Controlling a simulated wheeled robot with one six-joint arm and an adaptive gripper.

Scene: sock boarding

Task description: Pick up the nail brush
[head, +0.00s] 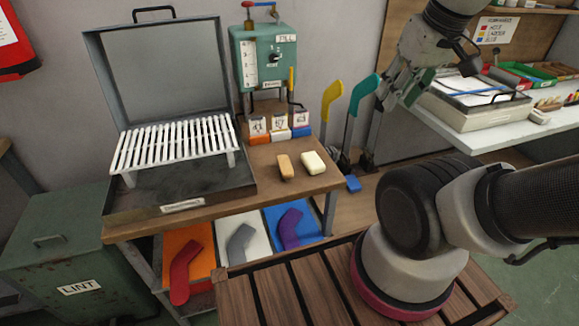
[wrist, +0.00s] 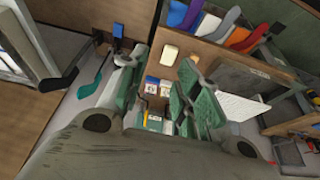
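A tan, wood-coloured block that looks like the nail brush (head: 285,166) lies on the wooden bench top, left of a cream block (head: 313,162). Its bristles cannot be made out. In the wrist view the cream block (wrist: 170,52) shows between and beyond the fingertips, with a small brown piece, probably the nail brush (wrist: 195,58), beside the right finger. My gripper (head: 398,88) is up to the right of the bench, apart from both blocks. In the wrist view my gripper (wrist: 160,72) has its green-padded fingers spread, with nothing held between them.
A green gauge box (head: 264,58) stands behind several numbered cards and coloured blocks. A slatted white rack (head: 174,142) in an open case is at left. Yellow (head: 331,97) and teal (head: 363,97) sock boards stand at right. Coloured trays (head: 243,240) sit below.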

